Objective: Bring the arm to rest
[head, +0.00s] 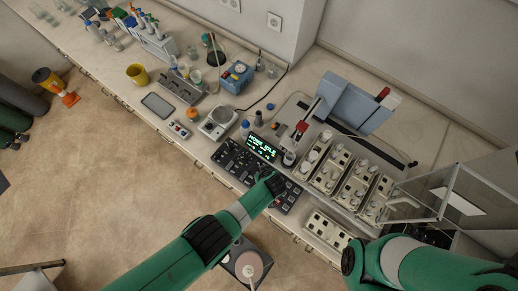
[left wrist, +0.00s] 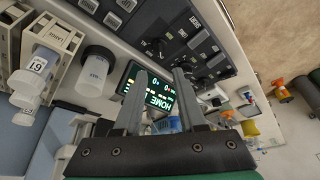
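My left arm reaches in from the bottom of the head view, and its gripper (head: 275,183) is over the right part of the black control panel (head: 238,160). In the left wrist view the two fingers of my left gripper (left wrist: 160,74) are apart with nothing between them. Behind them is the lit display (left wrist: 158,97), which shows the word HOME; it also shows in the head view (head: 262,147). Whether the fingers touch the panel cannot be told. My right arm shows at the lower right, but its gripper is out of view.
Racks of labelled vials (head: 352,188) stand right of the panel, below a grey instrument arm (head: 355,103). A glass enclosure (head: 430,190) stands at the right. A balance (head: 218,122), a blue device (head: 237,77) and a yellow mug (head: 137,75) stand along the bench.

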